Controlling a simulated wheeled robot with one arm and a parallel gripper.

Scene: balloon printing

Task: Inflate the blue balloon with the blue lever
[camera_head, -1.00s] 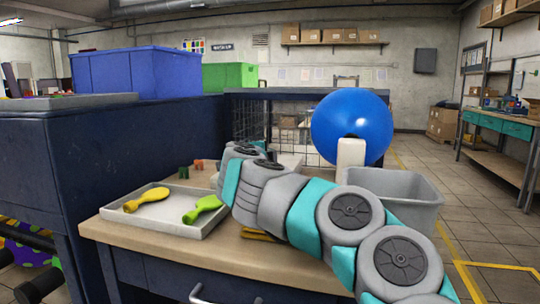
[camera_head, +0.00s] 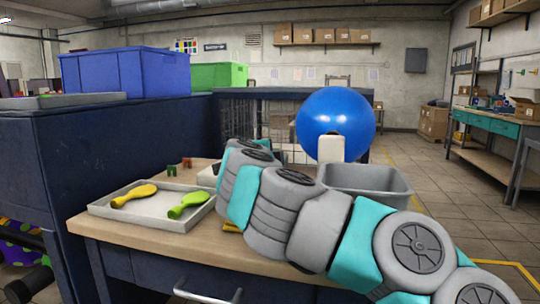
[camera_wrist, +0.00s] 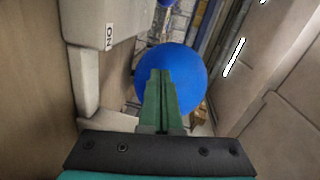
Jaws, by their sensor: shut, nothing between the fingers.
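The blue balloon (camera_head: 335,122) is large and round, at the far side of the table, behind a pale upright post (camera_head: 330,148). In the wrist view the blue balloon (camera_wrist: 193,72) lies beyond the green fingers of my gripper (camera_wrist: 160,74). The fingers are shut together with nothing between them. They overlap the balloon in the picture; I cannot tell whether they touch it. In the head view my arm hides my gripper. A pale machine body (camera_wrist: 97,18) marked "ON" stands left of the fingers. I cannot make out a blue lever in either view.
A tray (camera_head: 150,220) holds a yellow balloon (camera_head: 133,196) and a green balloon (camera_head: 188,205) on the wooden table (camera_head: 105,232). A grey bin (camera_head: 375,185) stands at the table's right. Small green and brown pieces (camera_head: 180,166) sit behind the tray. Floor at right is open.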

